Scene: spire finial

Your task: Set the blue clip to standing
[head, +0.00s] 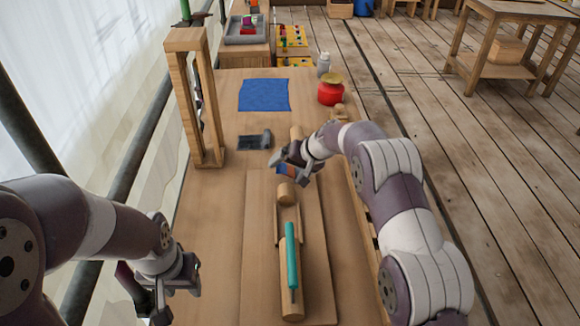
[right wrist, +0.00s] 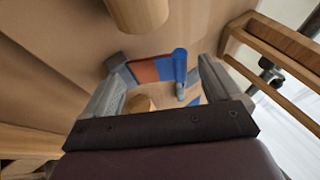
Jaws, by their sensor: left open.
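A small blue piece (head: 281,169), which looks like the blue clip, lies beside an orange-brown part on the table. My right gripper (head: 291,163) is right at it and partly hides it. The right wrist view shows a blue rounded bar (right wrist: 180,64) joined to or against an orange-brown and blue band, between and beyond my spread fingers. A gap shows between the bar and the right-hand finger; contact at the left-hand finger is unclear. My left gripper (head: 178,284) is open and empty at the lower left, well away from the clip.
A wooden spire piece with a teal rod (head: 292,255) lies on a long board in front. A tall wooden frame (head: 195,95) stands at left. A dark grey tool (head: 254,140), blue mat (head: 264,95), red jar (head: 331,91) and white bottle (head: 323,64) are farther back.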

